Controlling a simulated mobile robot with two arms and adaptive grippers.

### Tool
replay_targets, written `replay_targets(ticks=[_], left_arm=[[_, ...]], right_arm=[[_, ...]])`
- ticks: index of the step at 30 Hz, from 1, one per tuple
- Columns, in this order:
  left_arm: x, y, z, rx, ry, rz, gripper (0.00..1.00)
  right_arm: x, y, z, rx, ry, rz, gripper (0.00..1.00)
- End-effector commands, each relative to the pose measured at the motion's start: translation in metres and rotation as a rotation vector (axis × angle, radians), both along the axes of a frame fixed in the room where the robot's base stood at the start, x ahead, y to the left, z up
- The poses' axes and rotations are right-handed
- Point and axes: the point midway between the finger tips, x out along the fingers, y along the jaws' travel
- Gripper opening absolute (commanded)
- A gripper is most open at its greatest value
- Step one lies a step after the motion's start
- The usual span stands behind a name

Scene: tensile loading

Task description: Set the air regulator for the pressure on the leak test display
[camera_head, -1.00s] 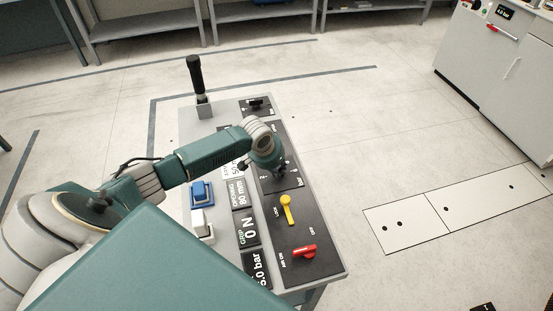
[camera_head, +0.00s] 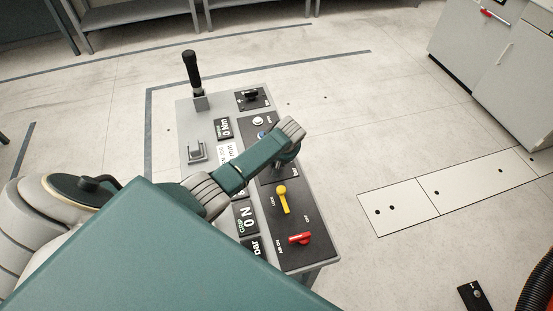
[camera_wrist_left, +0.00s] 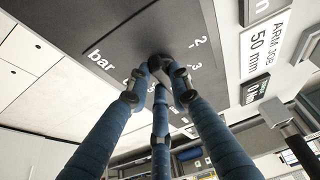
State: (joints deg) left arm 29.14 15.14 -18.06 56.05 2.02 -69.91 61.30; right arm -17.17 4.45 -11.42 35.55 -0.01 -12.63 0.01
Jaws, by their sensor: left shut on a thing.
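My left gripper (camera_head: 284,169) reaches down onto the dark control panel (camera_head: 309,220) of a grey console. In the left wrist view its blue fingers (camera_wrist_left: 160,82) close from several sides around a small dark knob (camera_wrist_left: 158,65), beside the printed word "bar" and the numbers 2 and 3. The knob is mostly hidden by the fingers, so I cannot read its setting. In the head view my arm hides the knob. A display ending in "bar" (camera_head: 255,247) shows at the console's lower left; my body covers its number. My right gripper is not in view.
A yellow lever (camera_head: 282,200) and a red lever (camera_head: 299,238) sit nearer on the panel. A white button (camera_head: 258,121), a black knob (camera_head: 251,95) and a tall black-handled lever (camera_head: 192,75) are beyond the gripper.

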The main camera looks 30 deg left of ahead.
Motion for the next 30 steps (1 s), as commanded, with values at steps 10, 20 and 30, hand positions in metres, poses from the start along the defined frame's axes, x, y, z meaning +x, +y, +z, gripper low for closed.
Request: replay_targets(ticks=[10,20,30], left_arm=[[0.0032,-0.0007,0.0002,0.000,-0.002,0.141,0.00],[0.0035,0.0000,0.0007,0.001,-0.002,0.165,0.00],[0.0036,0.0002,0.0009,0.001,-0.002,0.164,0.40]], right_arm=[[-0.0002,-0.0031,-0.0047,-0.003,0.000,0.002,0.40],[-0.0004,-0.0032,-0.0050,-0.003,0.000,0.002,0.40],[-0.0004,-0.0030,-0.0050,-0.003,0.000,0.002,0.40]])
